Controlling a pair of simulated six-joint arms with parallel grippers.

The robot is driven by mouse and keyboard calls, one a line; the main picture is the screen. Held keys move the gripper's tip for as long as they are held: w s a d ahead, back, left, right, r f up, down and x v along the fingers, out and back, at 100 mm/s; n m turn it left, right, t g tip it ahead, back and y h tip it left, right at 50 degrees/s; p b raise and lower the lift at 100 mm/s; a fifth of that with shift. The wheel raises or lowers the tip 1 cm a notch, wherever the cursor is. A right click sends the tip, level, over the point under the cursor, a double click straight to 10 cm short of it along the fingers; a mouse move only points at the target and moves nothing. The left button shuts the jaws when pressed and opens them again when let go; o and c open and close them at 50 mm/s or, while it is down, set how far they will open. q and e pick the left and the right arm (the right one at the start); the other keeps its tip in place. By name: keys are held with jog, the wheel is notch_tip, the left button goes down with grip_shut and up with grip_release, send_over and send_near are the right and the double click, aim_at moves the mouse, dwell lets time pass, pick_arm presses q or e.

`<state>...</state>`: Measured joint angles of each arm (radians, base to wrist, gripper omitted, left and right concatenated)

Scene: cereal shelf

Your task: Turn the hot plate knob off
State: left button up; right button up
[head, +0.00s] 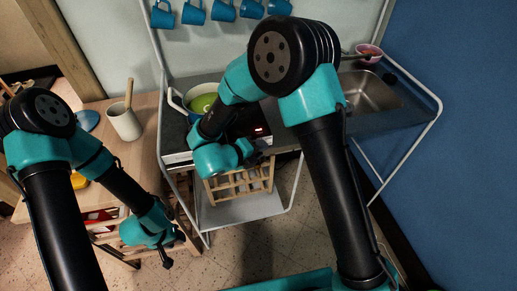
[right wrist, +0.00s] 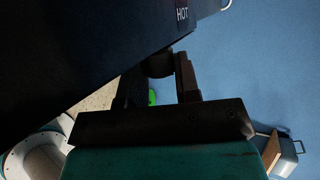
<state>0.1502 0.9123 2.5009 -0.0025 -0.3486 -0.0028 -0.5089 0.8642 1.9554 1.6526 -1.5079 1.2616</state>
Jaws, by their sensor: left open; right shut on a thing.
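The hot plate stands on the counter, mostly hidden behind my right arm in the head view; its red display (head: 259,130) is lit. In the right wrist view its dark body (right wrist: 85,50) fills the upper left, with the word HOT (right wrist: 182,14) glowing. My right gripper (right wrist: 160,80) is at the front of the hot plate, shut on the dark round knob (right wrist: 157,63). The knob's marking cannot be seen. In the head view the right gripper (head: 246,150) is partly hidden by its own arm. My left gripper (head: 174,247) is open and empty, low beside the wooden table.
A pot (head: 203,101) with green contents stands on the hot plate's left part. A wooden rack (head: 240,184) sits on the shelf below. A sink (head: 368,92) is at the right. A cream utensil crock (head: 125,122) stands on the left table. Blue mugs (head: 223,11) hang above.

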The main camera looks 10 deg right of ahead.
jog(key=o, duration=0.9)
jog(key=shift+o, duration=0.2)
